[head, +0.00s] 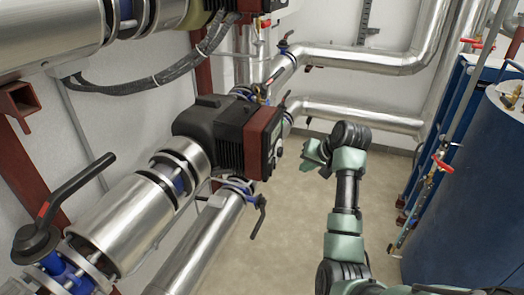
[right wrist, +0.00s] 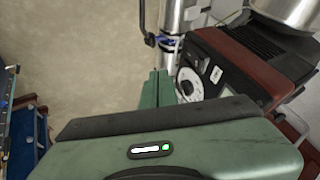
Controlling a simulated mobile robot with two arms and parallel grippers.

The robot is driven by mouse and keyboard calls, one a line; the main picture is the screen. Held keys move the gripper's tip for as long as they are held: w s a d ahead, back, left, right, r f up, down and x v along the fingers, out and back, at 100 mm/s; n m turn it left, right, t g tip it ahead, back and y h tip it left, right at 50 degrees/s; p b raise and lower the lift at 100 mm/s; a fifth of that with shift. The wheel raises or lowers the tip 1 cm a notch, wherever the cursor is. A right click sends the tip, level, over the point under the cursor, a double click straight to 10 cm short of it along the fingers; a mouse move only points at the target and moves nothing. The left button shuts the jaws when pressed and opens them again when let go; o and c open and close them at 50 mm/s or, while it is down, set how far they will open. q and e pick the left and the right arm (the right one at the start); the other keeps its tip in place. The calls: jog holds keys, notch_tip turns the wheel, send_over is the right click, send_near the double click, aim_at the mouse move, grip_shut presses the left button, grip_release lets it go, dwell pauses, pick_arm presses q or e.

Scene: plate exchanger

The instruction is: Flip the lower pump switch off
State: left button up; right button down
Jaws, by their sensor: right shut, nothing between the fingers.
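The lower pump (head: 218,134) is a black body with a dark red front housing, set in the silver pipe run left of centre in the head view. Its control face (head: 277,147) is seen edge-on there. In the right wrist view the pump's red-edged housing (right wrist: 245,62) shows at the upper right, with a round white dial (right wrist: 187,84) and a small white marked piece (right wrist: 216,74) on its dark face. I cannot tell the switch's position. My right gripper (head: 313,157) is shut and empty, to the right of the pump face and apart from it. My left gripper is not in view.
A black-handled valve (head: 38,240) stands at the lower left. A small lever (head: 260,218) hangs below the pump. A blue tank (head: 480,190) and red-handled valves (head: 441,163) stand at the right. Bare floor (head: 290,225) lies between the pump and my arm.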

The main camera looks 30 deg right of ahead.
notch_tip(320, 180, up, 2)
jog(key=p, duration=0.3)
send_near(274, 166)
jog(key=shift+d+x, duration=0.15)
jog(key=shift+x, duration=1.15)
jog(key=shift+d+x, duration=0.1)
jog(key=shift+x, duration=1.25)
jog(key=shift+s+f, duration=0.2)
jog(key=shift+w+a+r+p, duration=0.1)
jog(key=shift+w+r+p, duration=0.1)
jog(key=shift+r+p, duration=0.25)
jog(key=shift+a+f, duration=0.1)
jog(key=shift+f, duration=0.2)
